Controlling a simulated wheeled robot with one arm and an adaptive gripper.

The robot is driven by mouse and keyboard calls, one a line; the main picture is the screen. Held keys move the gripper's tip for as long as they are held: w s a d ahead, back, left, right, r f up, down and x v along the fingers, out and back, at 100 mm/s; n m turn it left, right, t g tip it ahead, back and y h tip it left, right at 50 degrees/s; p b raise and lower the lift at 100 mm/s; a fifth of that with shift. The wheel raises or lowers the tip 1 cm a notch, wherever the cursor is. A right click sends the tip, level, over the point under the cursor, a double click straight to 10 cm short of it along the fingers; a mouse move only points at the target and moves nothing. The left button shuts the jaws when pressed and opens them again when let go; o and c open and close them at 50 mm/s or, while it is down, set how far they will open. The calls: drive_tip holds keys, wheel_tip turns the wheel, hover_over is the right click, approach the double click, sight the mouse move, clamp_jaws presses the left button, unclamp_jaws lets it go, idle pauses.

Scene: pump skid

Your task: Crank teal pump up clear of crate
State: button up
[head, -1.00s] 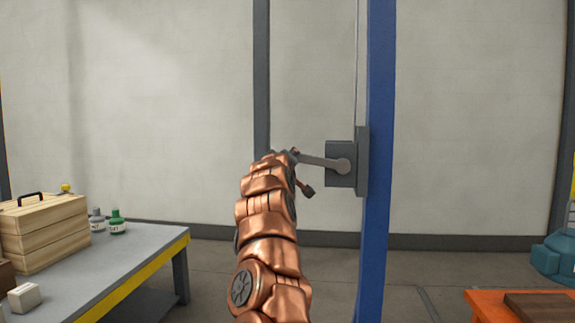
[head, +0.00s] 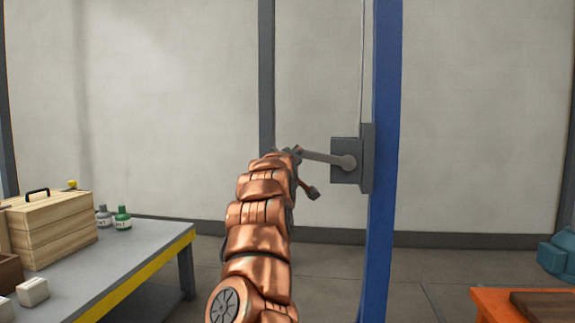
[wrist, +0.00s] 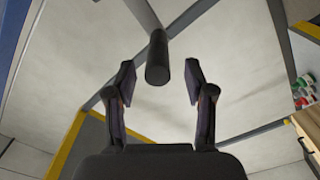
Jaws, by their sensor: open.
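A grey winch box (head: 346,160) is fixed to a blue post (head: 386,120), with a cable running up from it. Its crank arm (head: 322,157) points left and slightly up. In the wrist view, the dark round crank handle (wrist: 158,58) stands between the two fingers of my gripper (wrist: 160,85), with a gap on each side. My gripper is open around it. In the head view, my copper arm hides most of the gripper and handle. A teal body (head: 558,255), seemingly the pump, is cut off at the right edge. I cannot make out its crate.
A grey bench (head: 140,260) with a yellow edge stands at left, holding a wooden box (head: 55,225), bottles (head: 122,218) and small blocks (head: 33,290). An orange table (head: 485,305) is at lower right. Open floor lies between them.

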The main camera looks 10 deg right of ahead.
drive_tip(key=v, duration=0.6)
drive_tip(key=shift+s, duration=0.25)
drive_tip(key=shift+d, duration=0.1)
idle(0.7)
